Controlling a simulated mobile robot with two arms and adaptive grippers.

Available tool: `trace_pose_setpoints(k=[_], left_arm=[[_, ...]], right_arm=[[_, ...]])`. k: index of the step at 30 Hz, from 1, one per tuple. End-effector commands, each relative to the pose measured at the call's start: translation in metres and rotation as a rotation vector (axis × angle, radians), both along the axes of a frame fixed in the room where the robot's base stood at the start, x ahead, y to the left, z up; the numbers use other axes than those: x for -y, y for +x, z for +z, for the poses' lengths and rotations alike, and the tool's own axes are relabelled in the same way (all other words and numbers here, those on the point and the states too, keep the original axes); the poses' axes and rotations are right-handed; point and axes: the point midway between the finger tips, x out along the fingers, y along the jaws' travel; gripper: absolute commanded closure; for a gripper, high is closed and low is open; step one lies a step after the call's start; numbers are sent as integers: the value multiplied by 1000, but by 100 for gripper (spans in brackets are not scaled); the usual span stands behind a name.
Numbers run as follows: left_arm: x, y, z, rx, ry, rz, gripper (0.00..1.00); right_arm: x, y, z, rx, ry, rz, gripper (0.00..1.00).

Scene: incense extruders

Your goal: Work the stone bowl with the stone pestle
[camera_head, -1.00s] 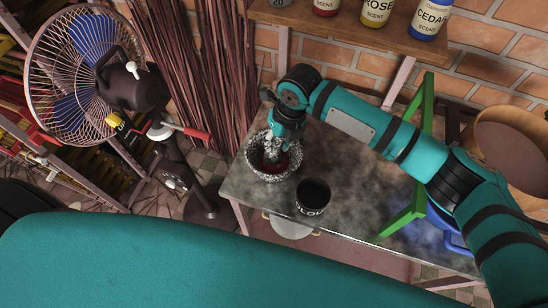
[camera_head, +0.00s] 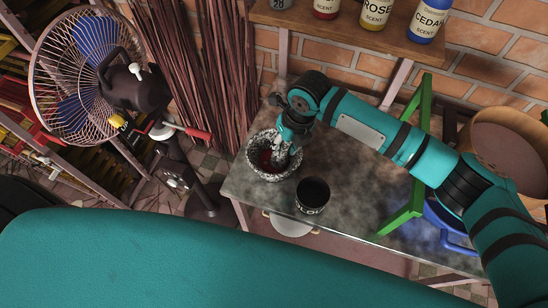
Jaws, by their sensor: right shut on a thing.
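The speckled grey stone bowl (camera_head: 271,174) stands at the left end of the grey table, with dark red matter inside it. My right gripper (camera_head: 290,133) is above the bowl's right side, shut on the speckled stone pestle (camera_head: 282,153). The pestle's lower end is inside the bowl, near its right inner wall. The fingers and the pestle's top partly hide each other. My left gripper is not in view; a large teal part of mine fills the bottom of the picture.
A black cup with white lettering (camera_head: 313,196) stands right of the bowl near the table's (camera_head: 350,205) front edge. A green frame (camera_head: 417,165) stands at the right. A fan (camera_head: 90,75) is at the left. Scent bottles (camera_head: 376,15) stand on the shelf above.

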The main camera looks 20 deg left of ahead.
Motion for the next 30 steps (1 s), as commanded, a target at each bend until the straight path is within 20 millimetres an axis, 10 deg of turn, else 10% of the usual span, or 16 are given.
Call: trace_pose_setpoints(k=[30], left_arm=[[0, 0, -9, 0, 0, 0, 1]], right_arm=[[-20, 5, 1, 1, 2, 1, 100]])
